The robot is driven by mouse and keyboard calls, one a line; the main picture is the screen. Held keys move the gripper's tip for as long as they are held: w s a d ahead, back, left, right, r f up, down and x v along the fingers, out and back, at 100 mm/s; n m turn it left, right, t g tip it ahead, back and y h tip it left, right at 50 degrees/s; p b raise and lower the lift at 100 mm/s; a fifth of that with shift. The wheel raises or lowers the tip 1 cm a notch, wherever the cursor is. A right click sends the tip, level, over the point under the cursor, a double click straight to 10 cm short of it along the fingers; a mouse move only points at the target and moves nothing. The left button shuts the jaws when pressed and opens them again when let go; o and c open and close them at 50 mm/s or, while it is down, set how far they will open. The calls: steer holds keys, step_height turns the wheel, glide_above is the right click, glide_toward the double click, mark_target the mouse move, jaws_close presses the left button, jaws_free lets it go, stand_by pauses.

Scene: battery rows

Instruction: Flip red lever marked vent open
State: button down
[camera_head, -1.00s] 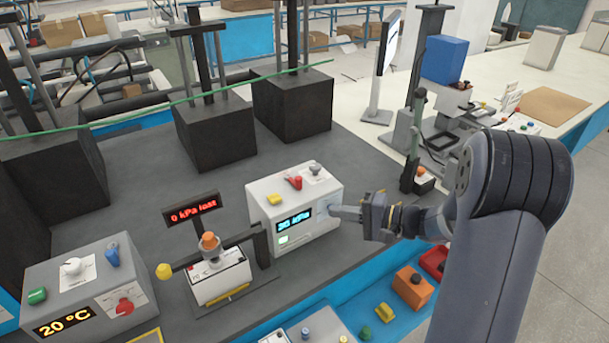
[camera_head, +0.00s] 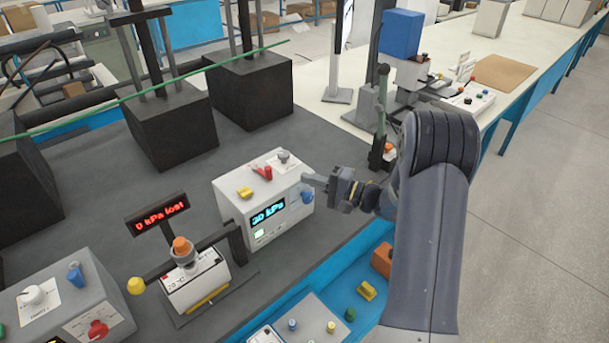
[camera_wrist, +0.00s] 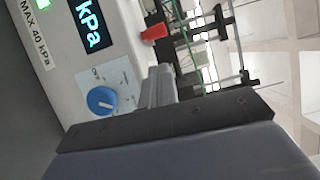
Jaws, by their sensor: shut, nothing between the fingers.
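A white box (camera_head: 240,208) with a lit "30 kPa" display (camera_head: 267,213) stands on the dark bench. A red lever (camera_head: 262,172) sticks up from its top; it also shows beyond the box edge in the wrist view (camera_wrist: 154,32). I cannot read a vent mark beside it. A blue knob (camera_head: 306,196) is on the box's right side and faces the wrist camera (camera_wrist: 101,99). My gripper (camera_head: 308,180) is shut and empty, beside the right side of the box, just above the knob. Its fingers (camera_wrist: 160,85) point toward the lever's side in the wrist view, apart from the lever.
A yellow part (camera_head: 244,192) and a grey knob (camera_head: 283,156) flank the lever on the box top. A stand with a "0 kPa lost" sign (camera_head: 157,219) is at the left. Black blocks (camera_head: 249,95) stand behind. Bare bench lies between them.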

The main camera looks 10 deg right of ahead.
mark_target(283, 179)
steer(key=p+x, duration=0.3)
steer(key=x, duration=0.5)
steer(key=shift+a+f+b, duration=0.15)
steer(key=shift+a+b, duration=0.05)
steer(key=shift+b, duration=0.45)
steer(key=shift+b, duration=0.3)
